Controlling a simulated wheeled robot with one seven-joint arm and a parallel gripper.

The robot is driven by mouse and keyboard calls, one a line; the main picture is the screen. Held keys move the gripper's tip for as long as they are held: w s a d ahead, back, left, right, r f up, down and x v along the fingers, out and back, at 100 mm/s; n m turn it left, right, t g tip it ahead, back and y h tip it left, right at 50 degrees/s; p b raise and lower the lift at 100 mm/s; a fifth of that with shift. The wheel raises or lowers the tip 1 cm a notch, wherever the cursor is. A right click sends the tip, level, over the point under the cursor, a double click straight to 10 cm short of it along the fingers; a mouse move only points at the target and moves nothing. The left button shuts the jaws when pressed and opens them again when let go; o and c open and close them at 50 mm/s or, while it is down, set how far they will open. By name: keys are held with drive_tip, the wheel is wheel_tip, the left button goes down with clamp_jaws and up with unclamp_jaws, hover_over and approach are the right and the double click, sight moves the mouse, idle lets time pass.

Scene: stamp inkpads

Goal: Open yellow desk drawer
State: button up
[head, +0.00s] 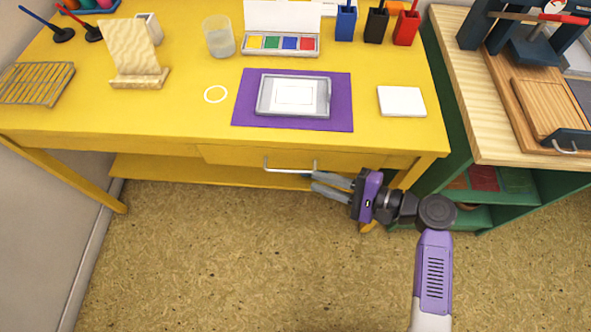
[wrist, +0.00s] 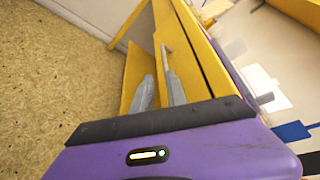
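The yellow desk's drawer (head: 240,155) is below the front edge of the desktop and looks shut. Its pale metal bar handle (head: 284,170) sticks out from the drawer front. My gripper (head: 313,180) is in front of the desk at the right end of the handle, its fingers pointing left. The two grey fingers are apart, with a gap between them. In the wrist view, the handle (wrist: 166,58) shows just beyond the fingertips of my gripper (wrist: 160,85), beside the right finger. I cannot tell whether a finger touches it.
The yellow desktop (head: 190,120) holds a purple mat (head: 243,108) with a grey-framed pad, a white block (head: 401,101) and a paint box (head: 280,43). A green cabinet (head: 440,150) stands close on the right. The floor (head: 200,260) in front is clear.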

sight(294, 172)
drive_tip(key=shift+w+r+b+x, duration=0.1)
drive_tip(key=shift+r+b+x, duration=0.1)
drive_tip(key=shift+x, duration=1.1)
drive_tip(key=shift+w+r+b+x, duration=0.1)
drive_tip(key=shift+r+b+x, duration=0.05)
drive_tip(key=shift+x, duration=1.15)
drive_tip(key=shift+r+b+x, duration=0.15)
drive_tip(key=shift+r+x, duration=0.05)
drive_tip(key=shift+x, duration=1.1)
drive_tip(key=shift+c, duration=0.5)
clamp_jaws()
